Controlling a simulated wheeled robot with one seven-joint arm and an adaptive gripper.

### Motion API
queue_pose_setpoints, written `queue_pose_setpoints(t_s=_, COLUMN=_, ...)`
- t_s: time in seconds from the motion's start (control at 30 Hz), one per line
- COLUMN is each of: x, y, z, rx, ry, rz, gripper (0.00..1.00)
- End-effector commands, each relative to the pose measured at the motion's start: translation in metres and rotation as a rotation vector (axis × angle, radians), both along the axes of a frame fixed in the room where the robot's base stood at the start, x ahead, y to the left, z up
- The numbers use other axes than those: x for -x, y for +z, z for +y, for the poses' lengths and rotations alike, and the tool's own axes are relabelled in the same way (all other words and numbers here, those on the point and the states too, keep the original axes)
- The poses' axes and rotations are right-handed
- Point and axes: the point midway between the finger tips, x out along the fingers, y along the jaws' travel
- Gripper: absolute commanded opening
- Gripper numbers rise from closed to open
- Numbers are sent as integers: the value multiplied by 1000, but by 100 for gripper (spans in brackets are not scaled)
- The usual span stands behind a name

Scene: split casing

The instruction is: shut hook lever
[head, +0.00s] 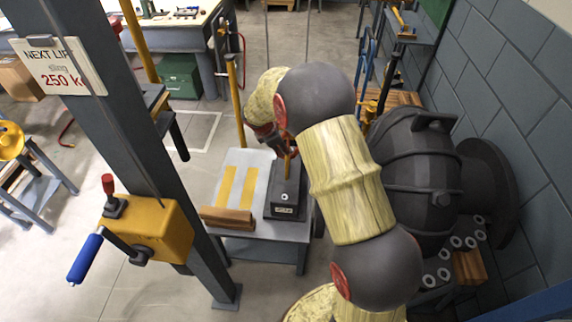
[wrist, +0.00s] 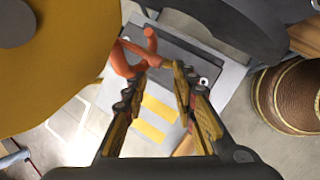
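The orange hook (wrist: 125,62) hangs near the top middle of the wrist view, curved and with an upright prong. An orange lever-like bar (wrist: 146,54) crosses it and slants down to the right, its end close to my right fingertip. My gripper (wrist: 156,76) has its two fingers spread apart, with the hook just beyond the tips. I cannot tell whether the right finger touches the bar. In the head view my arm hides most of the gripper and hook; a small orange piece of the hook (head: 288,147) shows above the dark load.
A large yellow round block (wrist: 60,85) fills the wrist view's left side. Below the hook stands a dark load (head: 285,192) on a grey cart (head: 250,168). A post with a yellow crank box (head: 150,228) stands at left; a dark casing (head: 415,165) stands at right.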

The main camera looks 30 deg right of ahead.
Motion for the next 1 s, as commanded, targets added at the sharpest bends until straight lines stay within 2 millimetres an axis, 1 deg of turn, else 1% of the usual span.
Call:
queue_pose_setpoints(t_s=0.03, x=1, y=12, z=4, rx=0, ry=1, rz=-3, gripper=27)
queue_pose_setpoints(t_s=0.1, x=6, y=20, z=9, rx=-4, ry=-13, rz=-3, gripper=27)
queue_pose_setpoints(t_s=0.13, x=13, y=19, z=10, rx=-18, ry=-55, rz=-8, gripper=27)
queue_pose_setpoints(t_s=0.27, x=36, y=22, z=16, rx=-67, ry=-207, rz=-31, gripper=27)
queue_pose_setpoints(t_s=0.5, x=72, y=43, z=28, rx=-137, ry=-428, rz=-77, gripper=27)
queue_pose_setpoints(t_s=1.0, x=137, y=98, z=57, rx=-260, ry=-756, rz=-165, gripper=27)
